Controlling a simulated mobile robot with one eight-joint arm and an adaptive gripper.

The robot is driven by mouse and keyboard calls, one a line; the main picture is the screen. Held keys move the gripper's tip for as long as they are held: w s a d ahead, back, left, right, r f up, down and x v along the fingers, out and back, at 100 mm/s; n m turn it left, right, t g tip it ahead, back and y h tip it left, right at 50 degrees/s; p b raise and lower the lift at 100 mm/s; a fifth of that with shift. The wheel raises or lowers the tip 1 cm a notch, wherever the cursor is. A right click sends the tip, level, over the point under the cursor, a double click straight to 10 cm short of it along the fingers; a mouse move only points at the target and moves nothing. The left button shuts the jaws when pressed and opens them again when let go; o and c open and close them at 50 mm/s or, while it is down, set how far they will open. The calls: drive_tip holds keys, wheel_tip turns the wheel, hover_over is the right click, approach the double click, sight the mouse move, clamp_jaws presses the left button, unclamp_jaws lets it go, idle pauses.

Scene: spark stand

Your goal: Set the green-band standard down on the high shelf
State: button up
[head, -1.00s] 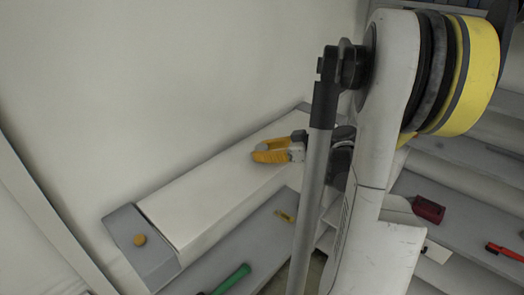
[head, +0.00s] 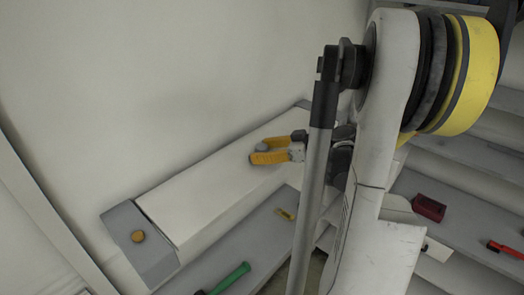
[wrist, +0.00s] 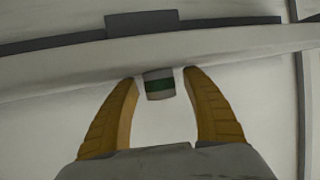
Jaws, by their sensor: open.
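The green-band standard (wrist: 159,84) is a small grey cylinder with a dark green band. In the wrist view it sits between the tips of my gripper (wrist: 160,82), with a narrow gap on either side. In the head view its grey end (head: 261,147) shows at the yellow fingers of my gripper (head: 262,151), which are spread open. They are over the far part of the high shelf (head: 205,193), a long pale ledge along the wall. The standard appears to rest on it, but its base is hard to see.
A lower shelf holds a green-handled tool (head: 232,278) and a small yellow item (head: 286,214). At right are a dark red box (head: 429,208) and a red tool (head: 506,249).

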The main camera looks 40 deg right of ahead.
drive_tip(key=v, duration=1.2)
